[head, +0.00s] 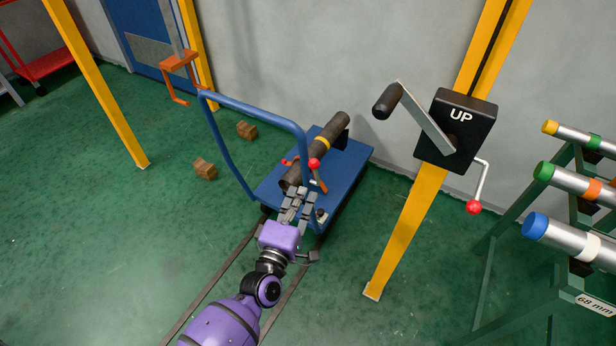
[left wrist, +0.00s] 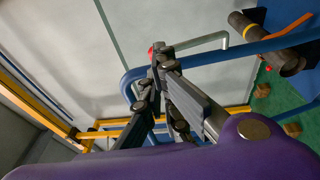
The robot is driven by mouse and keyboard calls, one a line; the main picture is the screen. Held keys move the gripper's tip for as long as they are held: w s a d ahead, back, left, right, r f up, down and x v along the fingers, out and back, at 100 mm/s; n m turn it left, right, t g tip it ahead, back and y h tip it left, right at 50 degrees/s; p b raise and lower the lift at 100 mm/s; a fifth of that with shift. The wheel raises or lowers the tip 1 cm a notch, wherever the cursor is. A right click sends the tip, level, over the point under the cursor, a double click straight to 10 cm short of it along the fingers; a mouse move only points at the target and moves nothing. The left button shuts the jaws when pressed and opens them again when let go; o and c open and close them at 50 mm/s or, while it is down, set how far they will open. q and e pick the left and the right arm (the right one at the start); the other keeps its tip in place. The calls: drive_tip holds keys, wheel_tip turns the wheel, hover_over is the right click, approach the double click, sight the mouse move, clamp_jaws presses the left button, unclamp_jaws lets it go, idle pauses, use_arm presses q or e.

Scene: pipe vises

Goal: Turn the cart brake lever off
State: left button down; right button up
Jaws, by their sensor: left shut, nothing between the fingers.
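The blue cart (head: 345,165) stands on floor rails and has a tall tubular handle (head: 250,113), which also shows in the left wrist view (left wrist: 220,62). A red knob (head: 314,163) shows near the handle's right side, above the deck; it appears to top a lever. My left gripper (head: 297,195) is shut and empty at the near end of the cart, just below that knob in the picture. In the left wrist view its closed fingertips (left wrist: 160,55) overlap a red knob (left wrist: 151,50) near a bent grey rod (left wrist: 205,41). I cannot tell whether they touch.
A dark pipe (head: 318,150) with a yellow band lies on the cart. A black "UP" crank box (head: 456,128) sits on a yellow post at right. A pipe rack (head: 560,200) stands far right. Two brown blocks (head: 205,168) lie on open green floor at left.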

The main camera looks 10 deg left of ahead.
sight(316, 174)
use_arm(q)
drive_tip(key=w, duration=0.6)
drive_tip(key=shift+d+r, duration=0.2)
drive_tip(key=shift+d, duration=0.25)
